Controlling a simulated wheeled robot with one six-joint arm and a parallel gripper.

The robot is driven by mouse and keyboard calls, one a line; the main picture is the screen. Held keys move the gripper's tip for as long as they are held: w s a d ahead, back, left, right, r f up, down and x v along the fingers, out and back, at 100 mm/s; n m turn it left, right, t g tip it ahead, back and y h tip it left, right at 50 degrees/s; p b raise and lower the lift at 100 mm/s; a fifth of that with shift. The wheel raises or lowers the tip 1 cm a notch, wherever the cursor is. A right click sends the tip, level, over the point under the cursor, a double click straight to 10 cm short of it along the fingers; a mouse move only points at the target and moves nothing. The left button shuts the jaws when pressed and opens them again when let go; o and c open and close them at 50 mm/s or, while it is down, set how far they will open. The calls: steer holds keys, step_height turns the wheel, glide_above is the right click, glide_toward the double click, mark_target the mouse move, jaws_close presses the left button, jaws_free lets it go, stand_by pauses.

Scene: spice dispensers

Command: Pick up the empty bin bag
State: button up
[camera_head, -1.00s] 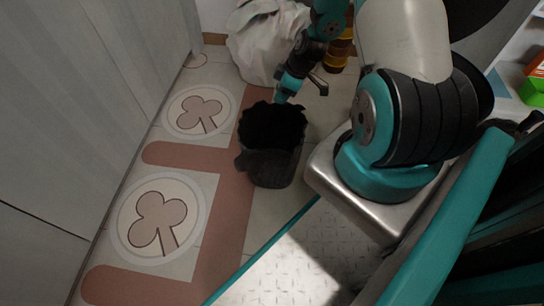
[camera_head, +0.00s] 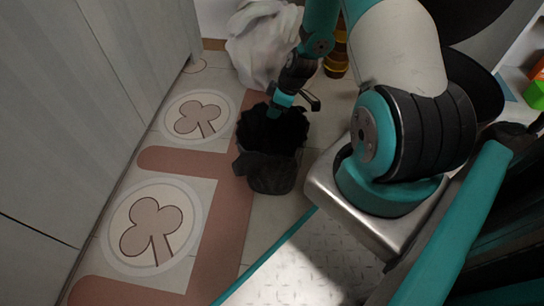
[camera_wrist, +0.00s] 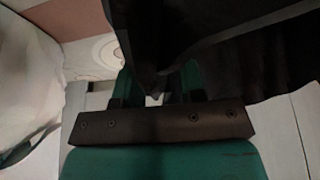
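The black bin bag (camera_head: 262,133) has a ragged top edge and sits in or on a dark grey bin (camera_head: 270,174) on the floor, in the middle of the head view. My gripper (camera_head: 274,113) points down at the bag's upper rim, and its tips are hidden against the black there. In the wrist view the two teal fingers (camera_wrist: 157,86) stand apart. Dark folds of the bag (camera_wrist: 230,50) fill the upper right, and one pointed fold hangs between the fingers. Whether the fingers touch it cannot be told.
A large whitish bag (camera_head: 262,45) stands just behind the bin. A yellow and dark object (camera_head: 337,55) is beside it, partly behind my arm. Grey cabinets (camera_head: 80,90) line the left. The patterned floor (camera_head: 150,235) between them and the bin is clear.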

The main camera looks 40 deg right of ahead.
steer(key=shift+f, duration=0.15)
jaws_close()
